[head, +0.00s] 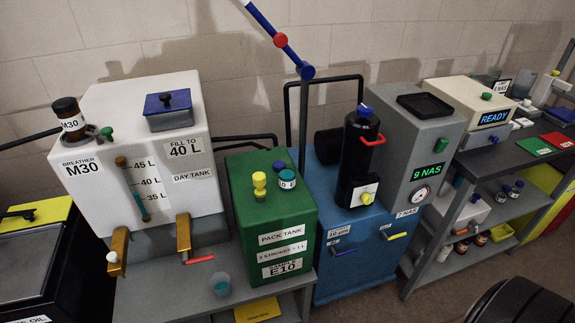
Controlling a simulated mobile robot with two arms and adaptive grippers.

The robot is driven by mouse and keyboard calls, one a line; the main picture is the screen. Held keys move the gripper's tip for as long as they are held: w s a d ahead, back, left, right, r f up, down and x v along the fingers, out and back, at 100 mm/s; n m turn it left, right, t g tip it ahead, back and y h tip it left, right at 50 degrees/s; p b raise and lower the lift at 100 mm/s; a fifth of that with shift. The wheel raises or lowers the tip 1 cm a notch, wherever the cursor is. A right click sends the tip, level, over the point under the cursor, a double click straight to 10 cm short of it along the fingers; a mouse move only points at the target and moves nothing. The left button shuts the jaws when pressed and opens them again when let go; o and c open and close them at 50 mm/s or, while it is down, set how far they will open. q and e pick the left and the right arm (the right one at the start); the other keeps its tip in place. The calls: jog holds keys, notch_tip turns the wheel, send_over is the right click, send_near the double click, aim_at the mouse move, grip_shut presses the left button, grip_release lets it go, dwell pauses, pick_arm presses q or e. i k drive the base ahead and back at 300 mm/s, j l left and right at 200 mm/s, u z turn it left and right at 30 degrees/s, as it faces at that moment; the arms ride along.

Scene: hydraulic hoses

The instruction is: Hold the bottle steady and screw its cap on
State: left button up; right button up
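Neither of my grippers shows in the head view. Several small bottles are in sight, and I cannot tell which one the task means. Two small dark-capped bottles (511,190) stand on the upper shelf of the right bench. Several brown bottles with pale labels (482,239) stand on the shelf below. A small round container with a teal label (287,179) sits on top of the green pack tank (262,212). A small cup with bluish contents (221,286) stands on the grey bench at the front. No loose cap is clearly visible.
A white day tank (150,140) with two brass-coloured taps stands at left. A blue unit (350,255) carries a black cylinder (362,160) and a grey box with a "9 NAS" display (430,173). The right bench (510,150) holds a beige "READY" device (483,103).

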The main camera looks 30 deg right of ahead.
aim_at(286, 171)
jog(key=k+l+z, duration=0.15)
jog(key=l, duration=0.6)
jog(key=l+z, duration=0.15)
jog(key=l, duration=0.6)
